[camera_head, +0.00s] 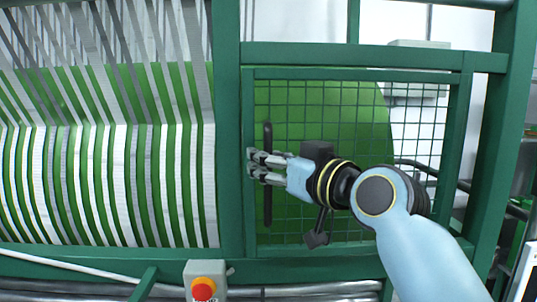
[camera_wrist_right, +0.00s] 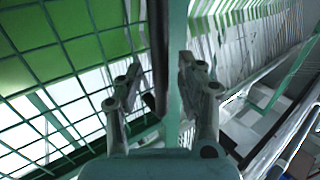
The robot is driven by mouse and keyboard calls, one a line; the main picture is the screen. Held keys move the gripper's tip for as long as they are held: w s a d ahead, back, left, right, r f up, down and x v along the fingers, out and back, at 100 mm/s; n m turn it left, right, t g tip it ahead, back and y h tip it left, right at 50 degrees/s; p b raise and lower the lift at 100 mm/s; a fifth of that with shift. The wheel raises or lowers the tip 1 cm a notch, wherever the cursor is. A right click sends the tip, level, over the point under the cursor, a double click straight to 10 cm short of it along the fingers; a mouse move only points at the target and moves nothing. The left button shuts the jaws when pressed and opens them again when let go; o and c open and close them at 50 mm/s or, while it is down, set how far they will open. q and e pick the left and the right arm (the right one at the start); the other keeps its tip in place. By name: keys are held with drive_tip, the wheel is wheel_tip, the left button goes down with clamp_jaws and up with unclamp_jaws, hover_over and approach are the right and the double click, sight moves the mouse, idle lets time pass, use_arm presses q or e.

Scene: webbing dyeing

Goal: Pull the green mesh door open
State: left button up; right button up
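The green mesh door (camera_head: 300,240) stands in the green frame at the middle right of the head view and looks closed. A vertical black handle (camera_head: 267,208) is on its left side. My right gripper (camera_head: 251,163) is at the handle's mid height, its fingers crossing in front of the bar. In the right wrist view the fingers of my right gripper (camera_wrist_right: 160,72) are apart, and the black handle (camera_wrist_right: 159,45) shows in the gap, closer to the left finger. No contact is clear. My left gripper is not in view.
Green frame posts (camera_head: 228,130) border the door. White and grey webbing strips (camera_head: 120,180) run over a green drum to the left. A grey box with a red button (camera_head: 203,288) stands below. A screen (camera_head: 525,275) is at the lower right.

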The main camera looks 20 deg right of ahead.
drive_tip(key=shift+w+a, duration=0.1)
drive_tip(key=shift+w, duration=0.2)
clamp_jaws()
drive_tip(key=shift+a, duration=0.1)
idle(0.4)
